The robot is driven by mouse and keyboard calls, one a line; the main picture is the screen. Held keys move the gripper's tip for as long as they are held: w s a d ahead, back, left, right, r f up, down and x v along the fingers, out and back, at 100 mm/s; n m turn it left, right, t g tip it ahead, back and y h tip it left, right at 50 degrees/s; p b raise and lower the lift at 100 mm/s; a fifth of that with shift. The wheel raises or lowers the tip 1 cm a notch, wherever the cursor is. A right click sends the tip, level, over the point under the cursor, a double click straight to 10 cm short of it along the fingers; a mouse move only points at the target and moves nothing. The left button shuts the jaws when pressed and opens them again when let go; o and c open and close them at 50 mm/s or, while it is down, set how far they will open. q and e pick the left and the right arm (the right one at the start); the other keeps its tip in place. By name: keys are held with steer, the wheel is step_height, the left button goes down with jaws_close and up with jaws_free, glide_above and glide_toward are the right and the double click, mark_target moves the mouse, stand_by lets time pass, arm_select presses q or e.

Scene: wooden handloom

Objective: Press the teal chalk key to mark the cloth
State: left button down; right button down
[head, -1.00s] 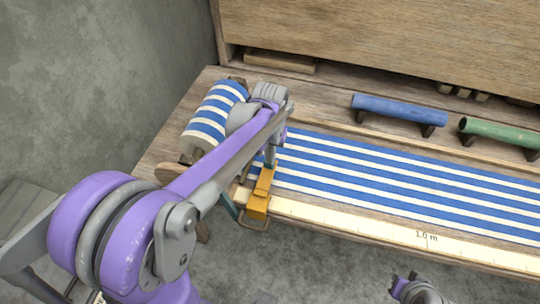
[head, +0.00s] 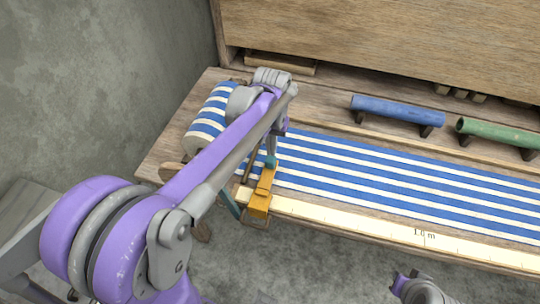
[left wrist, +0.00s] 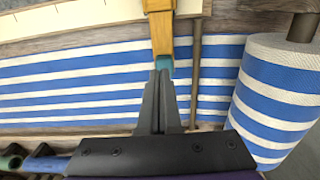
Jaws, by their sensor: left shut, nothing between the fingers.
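The teal chalk key (head: 270,161) is a small cap at the far end of the orange-yellow slider (head: 262,190) on the ruler, near the cloth's left end. In the left wrist view the key (left wrist: 164,64) shows just past my fingertips, partly hidden by them. My left gripper (head: 272,153) is shut and empty, its tips at or right beside the key; I cannot tell if they touch. It also shows in the left wrist view (left wrist: 162,74). The blue-and-white striped cloth (head: 400,185) lies flat under it. My right gripper (head: 402,284) is partly visible at the bottom edge, its jaws unclear.
A pale ruler (head: 350,220) runs along the loom's front edge. A striped cloth roll (head: 208,115) stands left of my gripper. A blue tube (head: 398,110) and a green tube (head: 495,132) rest on brackets behind the cloth. A brown rod (left wrist: 195,75) lies beside the slider.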

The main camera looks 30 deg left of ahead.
mark_target(271, 163)
arm_select(q)
step_height(271, 163, up, 7)
stand_by(0.3)
steer(key=shift+f, duration=0.1)
stand_by(0.6)
steer(key=s+d+f+m+t, duration=0.1)
steer(key=s+d+f+t, duration=0.1)
steer(key=s+f, duration=0.3)
steer(key=s+d+f+m+t, duration=0.1)
steer(key=s+d+f+t, duration=0.2)
steer(key=s, duration=0.7)
step_height(271, 163, down, 2)
steer(key=shift+s+d+m+t, duration=0.2)
steer(key=shift+d+m+t, duration=0.1)
steer(key=shift+d, duration=0.55)
